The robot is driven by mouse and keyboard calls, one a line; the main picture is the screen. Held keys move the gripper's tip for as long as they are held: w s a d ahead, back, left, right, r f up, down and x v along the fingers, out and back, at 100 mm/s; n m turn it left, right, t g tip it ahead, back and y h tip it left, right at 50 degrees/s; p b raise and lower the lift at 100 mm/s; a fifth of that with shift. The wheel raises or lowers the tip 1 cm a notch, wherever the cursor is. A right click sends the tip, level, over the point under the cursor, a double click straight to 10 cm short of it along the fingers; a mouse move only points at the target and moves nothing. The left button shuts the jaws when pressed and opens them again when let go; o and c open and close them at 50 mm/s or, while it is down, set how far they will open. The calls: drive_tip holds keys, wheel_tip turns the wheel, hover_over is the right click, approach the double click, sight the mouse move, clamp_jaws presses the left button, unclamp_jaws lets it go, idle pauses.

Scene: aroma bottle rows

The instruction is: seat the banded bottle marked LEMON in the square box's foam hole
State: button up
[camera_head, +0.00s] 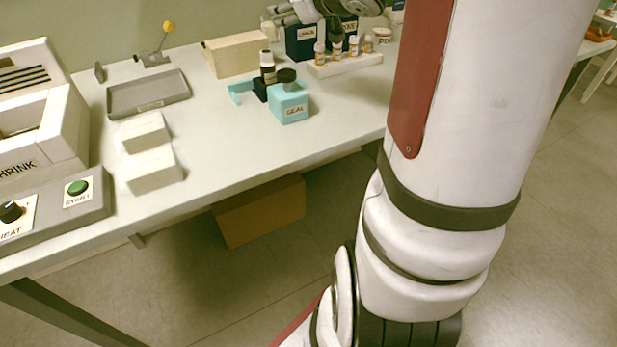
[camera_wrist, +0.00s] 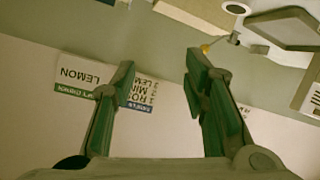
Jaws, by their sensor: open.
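Several small amber bottles with pale caps stand in a white rack (camera_head: 345,65) at the back of the table. One of them is the left-end bottle (camera_head: 320,54). Their labels are too small to read, so I cannot tell which is LEMON. Two dark blue boxes (camera_head: 300,46) with pale labels stand behind the rack; their tops and any foam hole are hidden. My gripper (camera_wrist: 160,60) is open and empty in the wrist view, its fingers apart. In the head view it is near the top edge, above the rack and boxes, partly cut off.
A printed LEMON sheet (camera_wrist: 82,78) shows upside down in the wrist view. A teal SEAL block (camera_head: 288,106), a black-capped bottle (camera_head: 268,70) and a beige block (camera_head: 236,54) stand left of the rack. A grey tray (camera_head: 148,94) and white blocks (camera_head: 152,168) lie further left.

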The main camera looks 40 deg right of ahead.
drive_tip(key=s+a+f+g, duration=0.2)
drive_tip(key=s+a+g, duration=0.2)
drive_tip(key=s+a, duration=0.5)
drive_tip(key=s+a+f+m+g+y, duration=0.1)
drive_tip(key=s+a+f+g, duration=0.2)
drive_tip(key=s+a, duration=0.7)
drive_tip(key=s+a+f+m+g+y, duration=0.1)
drive_tip(key=s+a+g, duration=0.4)
drive_tip(key=s+a, duration=0.5)
drive_tip(key=s+f, duration=0.1)
drive_tip(key=s, duration=0.5)
drive_tip(key=shift+f+g, duration=0.3)
drive_tip(key=shift+f, duration=0.1)
drive_tip(key=shift+w, duration=0.1)
